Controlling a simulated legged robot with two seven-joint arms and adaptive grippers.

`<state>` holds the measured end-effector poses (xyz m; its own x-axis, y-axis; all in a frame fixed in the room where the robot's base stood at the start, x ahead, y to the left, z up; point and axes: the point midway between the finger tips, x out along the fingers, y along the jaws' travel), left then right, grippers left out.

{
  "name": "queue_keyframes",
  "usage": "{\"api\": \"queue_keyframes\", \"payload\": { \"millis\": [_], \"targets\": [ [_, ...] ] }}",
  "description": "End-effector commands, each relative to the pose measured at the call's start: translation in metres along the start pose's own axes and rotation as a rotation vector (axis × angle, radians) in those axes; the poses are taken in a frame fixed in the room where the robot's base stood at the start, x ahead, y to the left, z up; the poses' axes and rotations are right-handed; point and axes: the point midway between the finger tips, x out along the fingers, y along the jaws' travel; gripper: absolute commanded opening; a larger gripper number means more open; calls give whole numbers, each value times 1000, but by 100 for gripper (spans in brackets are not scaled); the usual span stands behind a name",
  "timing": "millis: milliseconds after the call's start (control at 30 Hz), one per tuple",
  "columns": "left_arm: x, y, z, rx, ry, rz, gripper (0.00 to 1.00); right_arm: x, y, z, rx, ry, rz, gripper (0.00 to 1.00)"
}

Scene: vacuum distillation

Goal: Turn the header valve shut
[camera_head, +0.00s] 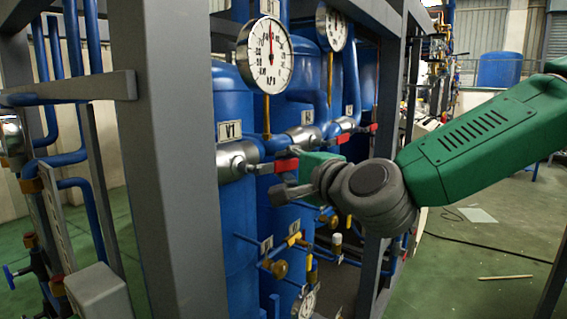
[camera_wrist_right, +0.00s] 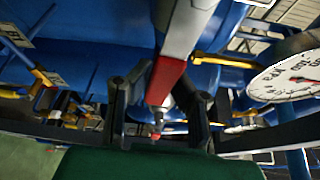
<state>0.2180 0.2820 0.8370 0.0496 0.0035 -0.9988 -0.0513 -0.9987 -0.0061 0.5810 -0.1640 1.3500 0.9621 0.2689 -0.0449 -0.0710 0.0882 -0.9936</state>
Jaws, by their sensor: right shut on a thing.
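A valve with a red lever handle (camera_head: 286,166) sits on the grey pipe fitting (camera_head: 236,160) beside the V1 label. The lever points to the right, roughly level. In the right wrist view the red lever (camera_wrist_right: 166,80) runs between the fingers of my right gripper (camera_wrist_right: 160,98). In the head view my right gripper (camera_head: 283,192) is at the lever's outer end, and its fingers partly overlap in the picture. It is shut on the lever. My left gripper is out of view.
A dial gauge (camera_head: 264,55) stands above the valve. Similar red levers (camera_head: 343,138) sit on fittings behind. A thick grey frame post (camera_head: 165,160) stands left of the valve. Blue tanks (camera_head: 235,110) are behind it. Small brass valves (camera_head: 279,269) are below. Open floor lies right.

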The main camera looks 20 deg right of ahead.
Motion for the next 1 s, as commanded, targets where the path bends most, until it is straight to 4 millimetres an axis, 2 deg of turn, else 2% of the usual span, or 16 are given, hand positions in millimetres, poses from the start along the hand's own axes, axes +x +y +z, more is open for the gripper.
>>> {"api": "queue_keyframes", "payload": {
  "millis": [433,1000],
  "targets": [
    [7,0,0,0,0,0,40,-2,33,4,369,4,153,0],
    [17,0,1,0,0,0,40,-12,68,28,870,5,362,0]
  ]
}}
